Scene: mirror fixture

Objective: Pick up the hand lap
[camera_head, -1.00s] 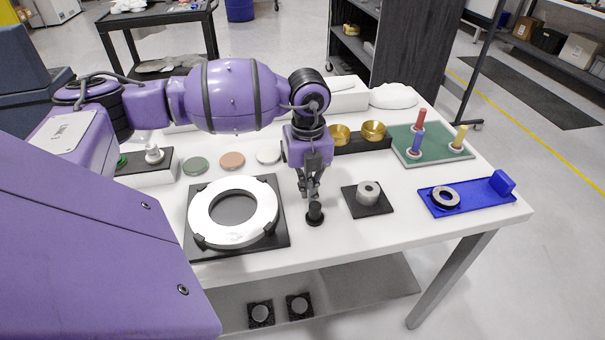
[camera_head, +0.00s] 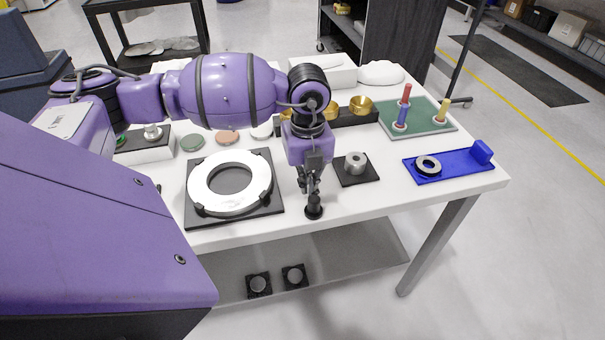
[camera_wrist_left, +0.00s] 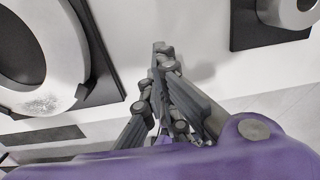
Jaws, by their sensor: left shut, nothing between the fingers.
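A small black knob-shaped piece with a round base, which looks like the hand lap (camera_head: 313,211), shows near the front edge of the white table in the head view. My left gripper (camera_head: 311,190) points down right above it, with the fingertips at its top. The fingers are shut with nothing seen between them. Whether they touch the piece, and whether it rests on the table, I cannot tell. In the left wrist view the closed fingers (camera_wrist_left: 158,68) show over white tabletop, and the black piece cannot be made out. My right gripper is not in view.
A white ring on a black plate (camera_head: 275,210) lies left of the gripper. A grey bushing (camera_head: 356,161) on a black pad stands to its right. A blue tray (camera_head: 463,165) and a green peg board (camera_head: 436,121) are farther right. The table's front edge is close.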

